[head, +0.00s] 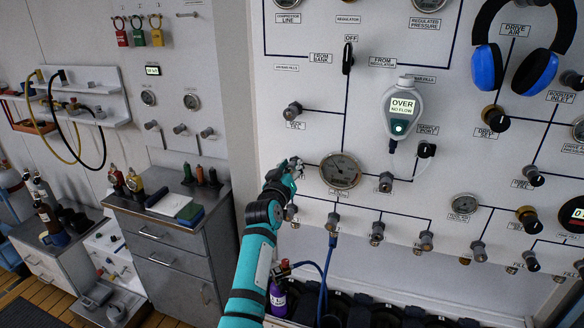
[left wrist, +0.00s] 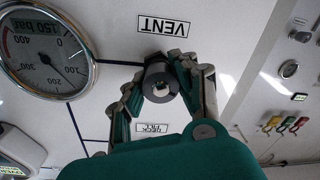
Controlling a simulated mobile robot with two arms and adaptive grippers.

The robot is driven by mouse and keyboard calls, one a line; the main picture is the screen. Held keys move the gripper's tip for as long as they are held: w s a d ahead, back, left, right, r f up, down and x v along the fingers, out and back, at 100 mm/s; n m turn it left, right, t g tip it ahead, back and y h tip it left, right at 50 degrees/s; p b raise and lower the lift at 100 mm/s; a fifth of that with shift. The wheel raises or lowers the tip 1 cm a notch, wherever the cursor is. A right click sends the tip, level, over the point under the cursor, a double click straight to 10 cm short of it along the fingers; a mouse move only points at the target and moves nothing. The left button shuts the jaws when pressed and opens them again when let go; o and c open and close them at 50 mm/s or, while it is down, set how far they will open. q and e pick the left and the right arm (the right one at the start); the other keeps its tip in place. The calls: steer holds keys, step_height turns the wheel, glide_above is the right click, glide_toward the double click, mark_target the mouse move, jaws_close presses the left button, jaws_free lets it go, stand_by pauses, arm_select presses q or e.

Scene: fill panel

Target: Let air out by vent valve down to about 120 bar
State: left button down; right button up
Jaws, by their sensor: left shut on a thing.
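My left gripper (head: 292,166) is at the panel, just left of the round pressure gauge (head: 340,171). In the left wrist view its fingers (left wrist: 162,90) are closed around the dark vent valve knob (left wrist: 160,80), one on each side. The VENT label (left wrist: 164,25) appears upside down beside the knob. In the head view the gripper hides the knob. The gauge (left wrist: 45,50) also shows large in the left wrist view, upside down, with marks from 100 to 400 and a readout that looks like 150 bar. My right gripper is out of view.
A handheld meter (head: 403,105) showing OVER, NO FLOW hangs right of the gripper. Other knobs (head: 292,110) and (head: 386,181) stick out nearby. Blue ear defenders (head: 487,68) hang at upper right.

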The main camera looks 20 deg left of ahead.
arm_select(q)
steer(key=c, duration=1)
jaws_free()
steer(key=shift+a, duration=0.1)
steer(key=shift+o, duration=0.2)
steer(key=shift+s, duration=0.1)
steer(key=s, duration=0.7)
steer(key=shift+s, duration=0.2)
